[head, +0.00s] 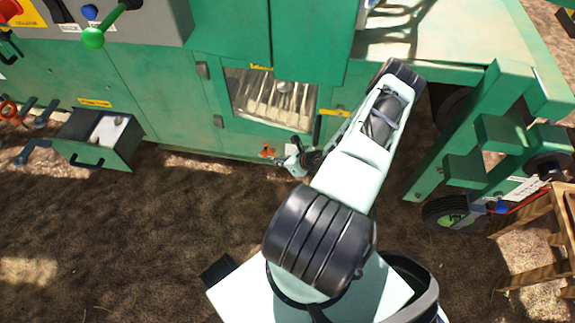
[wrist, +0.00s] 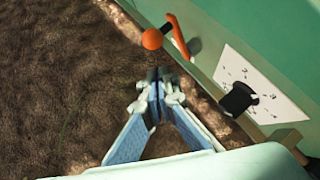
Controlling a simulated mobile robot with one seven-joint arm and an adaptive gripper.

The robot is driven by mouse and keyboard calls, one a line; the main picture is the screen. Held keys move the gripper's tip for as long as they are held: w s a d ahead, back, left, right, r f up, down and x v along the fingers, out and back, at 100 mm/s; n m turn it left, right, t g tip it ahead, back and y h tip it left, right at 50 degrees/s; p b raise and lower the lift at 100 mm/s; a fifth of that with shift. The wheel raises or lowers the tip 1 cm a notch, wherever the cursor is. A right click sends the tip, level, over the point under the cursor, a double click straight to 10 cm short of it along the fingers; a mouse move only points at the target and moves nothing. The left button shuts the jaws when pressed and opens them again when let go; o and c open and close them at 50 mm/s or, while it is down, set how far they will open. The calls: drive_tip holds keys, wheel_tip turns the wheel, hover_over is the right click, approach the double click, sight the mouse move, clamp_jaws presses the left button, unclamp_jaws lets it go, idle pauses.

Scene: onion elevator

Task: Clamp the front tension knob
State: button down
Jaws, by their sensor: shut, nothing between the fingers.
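My gripper (wrist: 157,98) is shut and empty in the wrist view, with its fingertips together over the soil beside a green machine panel. An orange ball-ended handle (wrist: 152,39) on a dark stem stands out from the panel, just beyond the fingertips and apart from them. A black knob (wrist: 238,98) sits on a white marked plate (wrist: 262,82) to the right of the gripper. No readable label shows which of these is the front tension knob. In the head view my gripper (head: 298,162) is low at the machine's front, near a small orange part (head: 268,150).
The green machine (head: 160,85) fills the back, with a barred window (head: 275,98) above the gripper. An open drawer (head: 98,138) juts out at left. A wheeled green frame (head: 485,130) and wooden ladder-like piece (head: 540,240) stand at right. Bare soil (head: 110,240) lies in front.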

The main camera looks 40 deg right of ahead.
drive_tip(key=shift+w+a+r+b, duration=0.1)
drive_tip(key=shift+w+a+b, duration=0.05)
drive_tip(key=shift+w, duration=0.55)
drive_tip(key=shift+w+a+r+b, duration=0.1)
drive_tip(key=shift+w+b, duration=0.05)
drive_tip(key=shift+w, duration=0.55)
drive_tip(key=shift+a, duration=0.1)
drive_tip(key=shift+w+a+g+p, duration=0.15)
drive_tip(key=shift+g+p, duration=0.15)
drive_tip(key=shift+p, duration=0.3)
